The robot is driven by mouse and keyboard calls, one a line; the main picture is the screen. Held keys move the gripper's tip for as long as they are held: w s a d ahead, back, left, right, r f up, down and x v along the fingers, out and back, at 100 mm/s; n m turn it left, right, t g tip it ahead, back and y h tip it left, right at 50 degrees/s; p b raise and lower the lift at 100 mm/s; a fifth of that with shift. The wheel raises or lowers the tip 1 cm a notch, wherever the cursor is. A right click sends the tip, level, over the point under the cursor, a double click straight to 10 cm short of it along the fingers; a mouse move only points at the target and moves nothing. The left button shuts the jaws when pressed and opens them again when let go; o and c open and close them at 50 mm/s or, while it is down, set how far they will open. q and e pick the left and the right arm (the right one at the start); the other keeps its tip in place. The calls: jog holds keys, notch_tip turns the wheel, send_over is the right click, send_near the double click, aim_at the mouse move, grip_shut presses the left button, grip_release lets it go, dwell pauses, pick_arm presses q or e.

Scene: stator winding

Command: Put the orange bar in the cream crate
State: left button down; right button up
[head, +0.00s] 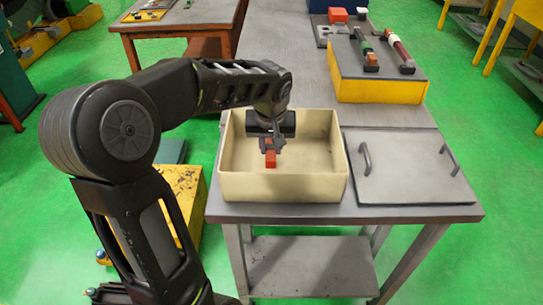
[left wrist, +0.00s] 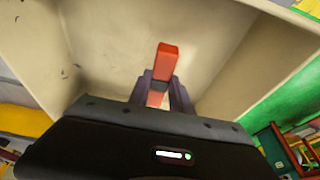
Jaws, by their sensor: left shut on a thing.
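The orange bar (head: 270,159) is held in my left gripper (head: 271,148), over the inside of the cream crate (head: 283,187). In the left wrist view the bar (left wrist: 167,58) stands out between the two fingers of the left gripper (left wrist: 160,88), which is shut on it. The cream crate's inner wall (left wrist: 110,40) fills much of that view. I cannot tell whether the bar touches the crate floor. The crate stands open on the grey table. My right gripper is not in view.
A grey lid or plate with two handles (head: 408,168) lies right of the crate. Behind it is a yellow block with a grey top (head: 380,90), carrying tool-like parts. A wooden table (head: 170,26) stands at the back left.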

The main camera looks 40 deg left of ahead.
aim_at(271, 152)
pick_arm(q)
jog(key=shift+f, duration=0.1)
jog(key=shift+f, duration=1.75)
jog(key=shift+f, duration=0.2)
jog(key=c, duration=1.2)
grip_release()
jog(key=shift+o, duration=0.2)
jog(key=shift+r, duration=0.1)
jog(key=shift+r, duration=0.2)
jog(key=v, duration=1.2)
jog(key=shift+f, duration=0.1)
